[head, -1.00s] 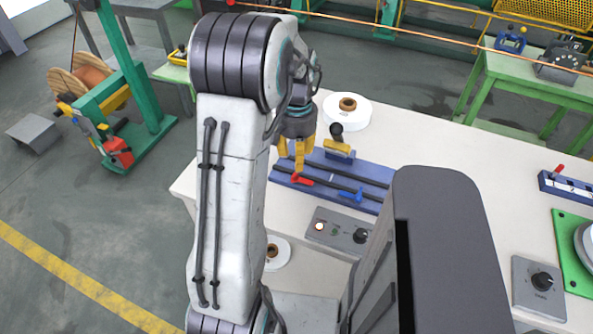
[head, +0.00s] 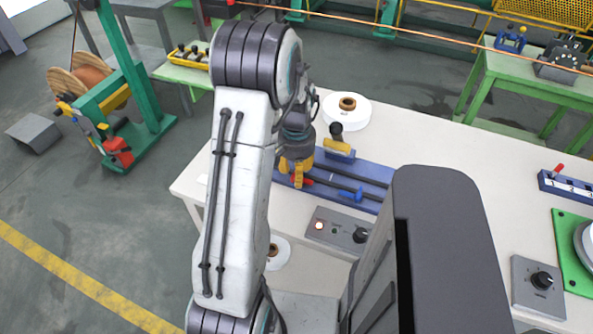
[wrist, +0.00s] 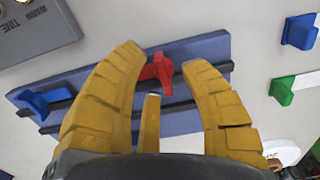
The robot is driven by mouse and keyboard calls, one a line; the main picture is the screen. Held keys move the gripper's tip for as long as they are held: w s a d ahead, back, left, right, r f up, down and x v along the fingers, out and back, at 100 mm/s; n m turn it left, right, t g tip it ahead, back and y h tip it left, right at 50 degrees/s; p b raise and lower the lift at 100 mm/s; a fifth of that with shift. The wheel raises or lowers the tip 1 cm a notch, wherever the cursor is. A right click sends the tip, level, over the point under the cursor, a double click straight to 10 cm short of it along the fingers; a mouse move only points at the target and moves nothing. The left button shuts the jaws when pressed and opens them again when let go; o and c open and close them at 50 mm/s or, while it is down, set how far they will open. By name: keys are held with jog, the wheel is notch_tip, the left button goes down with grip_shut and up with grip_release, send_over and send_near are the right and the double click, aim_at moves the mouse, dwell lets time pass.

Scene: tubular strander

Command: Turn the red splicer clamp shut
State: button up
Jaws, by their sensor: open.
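The red splicer clamp (wrist: 158,70) is a small red lever on the blue splicer base (wrist: 200,50). In the wrist view it lies between and just beyond the tips of my gripper (wrist: 165,62), whose yellow fingers stand apart. The fingers do not visibly touch it. In the head view only part of the red clamp (head: 308,181) shows beside my gripper (head: 297,182), which hangs over the left end of the base. A blue clamp (head: 357,195) sits on the same base to the right; it also shows at left in the wrist view (wrist: 45,100).
A grey control box (head: 340,229) with a knob stands in front of the base.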

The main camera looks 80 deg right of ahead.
jog(key=shift+c, duration=0.2)
grip_shut()
dwell(0.5)
jog(key=n+b, duration=0.1)
jog(key=n, duration=0.4)
jog(key=n+b, duration=0.1)
jog(key=n, duration=0.3)
jog(key=shift+d, duration=0.15)
jog(key=n+b, duration=0.1)
jog(key=n, duration=0.3)
jog(key=shift+w+n, duration=0.1)
jog(key=shift+n, duration=0.3)
jog(key=shift+n+b, duration=0.35)
jog(key=shift+n, duration=1.65)
